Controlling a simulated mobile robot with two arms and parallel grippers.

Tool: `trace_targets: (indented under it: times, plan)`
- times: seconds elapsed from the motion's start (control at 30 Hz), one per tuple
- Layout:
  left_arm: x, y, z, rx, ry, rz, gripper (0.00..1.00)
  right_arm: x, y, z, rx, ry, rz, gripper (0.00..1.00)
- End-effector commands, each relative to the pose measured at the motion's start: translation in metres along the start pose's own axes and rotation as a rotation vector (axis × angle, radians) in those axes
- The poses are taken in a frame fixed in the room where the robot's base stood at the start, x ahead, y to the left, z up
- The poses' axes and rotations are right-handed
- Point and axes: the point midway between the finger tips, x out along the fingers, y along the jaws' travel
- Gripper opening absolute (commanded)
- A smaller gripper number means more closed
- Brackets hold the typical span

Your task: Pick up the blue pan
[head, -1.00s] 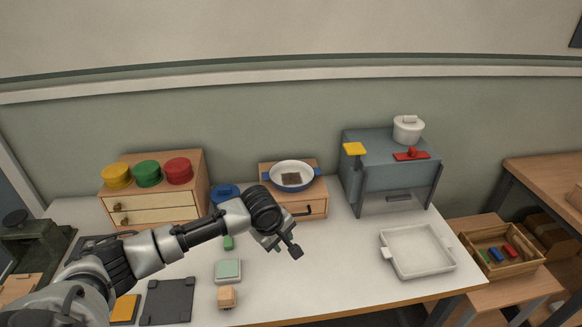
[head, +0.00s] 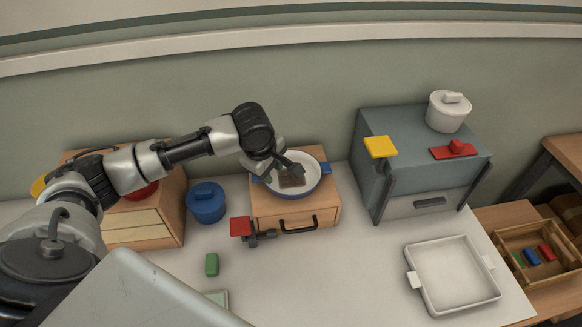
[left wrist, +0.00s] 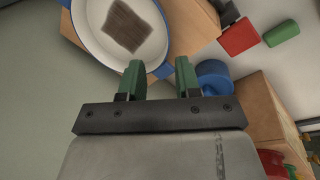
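The blue pan (head: 319,184), with a white inside and a blue rim, sits on a small wooden drawer box (head: 332,211). A brown square patch (head: 291,178) lies in it. The left wrist view shows part of the pan (left wrist: 93,38) and a blue handle (left wrist: 163,70). My left gripper (head: 282,170) is over the pan's left side in the head view. In the left wrist view its green fingers (left wrist: 160,78) are apart, with the handle showing between their tips. I cannot tell whether they touch it. My right gripper is not in view.
A blue lidded pot (head: 206,203) stands left of the drawer box. A red block on a dark bracket (head: 241,227) is at the box's front left. A grey cabinet (head: 408,155) stands to the right. A white tray (head: 456,306) lies front right, with clear table beside it.

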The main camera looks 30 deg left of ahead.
Motion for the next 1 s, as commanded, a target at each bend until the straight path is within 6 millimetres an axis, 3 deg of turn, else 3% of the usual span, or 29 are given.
trace_targets:
  times: [0.2, 0.43, 0.7, 1.0]
  plan:
    - [0.033, -0.001, 0.0, -0.001, -0.001, -0.003, 0.33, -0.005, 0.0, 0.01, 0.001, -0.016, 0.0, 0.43]
    - [0.051, -0.004, -0.001, 0.001, 0.0, -0.003, 0.33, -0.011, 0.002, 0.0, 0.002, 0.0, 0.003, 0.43]
    - [0.088, -0.008, -0.003, 0.001, -0.001, -0.001, 0.33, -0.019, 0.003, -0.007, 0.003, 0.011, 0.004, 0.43]
    - [0.093, -0.008, -0.003, 0.001, 0.0, 0.001, 0.31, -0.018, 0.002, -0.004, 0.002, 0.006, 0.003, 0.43]
